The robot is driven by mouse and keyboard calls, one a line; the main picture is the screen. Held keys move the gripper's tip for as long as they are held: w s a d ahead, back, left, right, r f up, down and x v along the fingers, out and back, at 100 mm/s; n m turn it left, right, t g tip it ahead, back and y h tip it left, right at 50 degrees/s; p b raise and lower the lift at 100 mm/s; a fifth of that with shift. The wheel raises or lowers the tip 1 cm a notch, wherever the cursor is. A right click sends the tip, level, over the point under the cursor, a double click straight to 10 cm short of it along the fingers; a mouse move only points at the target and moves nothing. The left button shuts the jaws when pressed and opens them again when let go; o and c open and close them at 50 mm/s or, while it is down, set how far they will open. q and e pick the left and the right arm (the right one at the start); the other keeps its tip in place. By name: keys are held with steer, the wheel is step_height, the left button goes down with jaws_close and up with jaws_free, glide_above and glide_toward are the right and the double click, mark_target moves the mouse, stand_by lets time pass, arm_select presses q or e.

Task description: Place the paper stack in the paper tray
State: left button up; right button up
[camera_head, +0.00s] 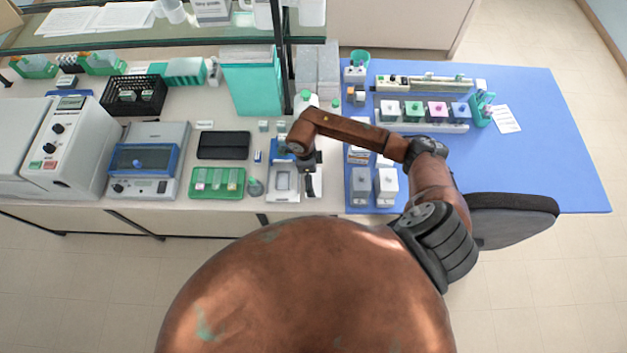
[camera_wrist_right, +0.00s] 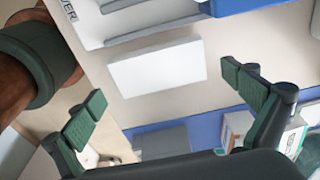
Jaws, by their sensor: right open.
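The paper stack is a white flat-sided block (camera_wrist_right: 158,68) on the pale counter, between and beyond my right fingertips in the right wrist view. In the head view it shows as a white patch (camera_head: 318,186), partly hidden by my right gripper (camera_head: 309,178). In the wrist view my right gripper (camera_wrist_right: 168,100) has its fingers wide apart with nothing between the pads. The paper tray, a pale grey slotted holder, appears to be just left of the stack in the head view (camera_head: 284,198) and above it in the wrist view (camera_wrist_right: 150,22). My left gripper is not in view.
A blue mat (camera_head: 545,140) covers the right side. Grey-white boxes (camera_head: 387,186) stand on it, right of my gripper. A green slide tray (camera_head: 217,194) and a black tray (camera_head: 223,146) lie to the left. A teal-fronted box (camera_head: 252,88) stands behind.

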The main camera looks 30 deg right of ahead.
steer(key=shift+s+d+f, duration=0.1)
steer(key=shift+f, duration=1.1)
steer(key=shift+c, duration=0.6)
steer(key=c, duration=1.5)
steer(key=shift+o, duration=0.2)
steer(key=shift+r, duration=0.15)
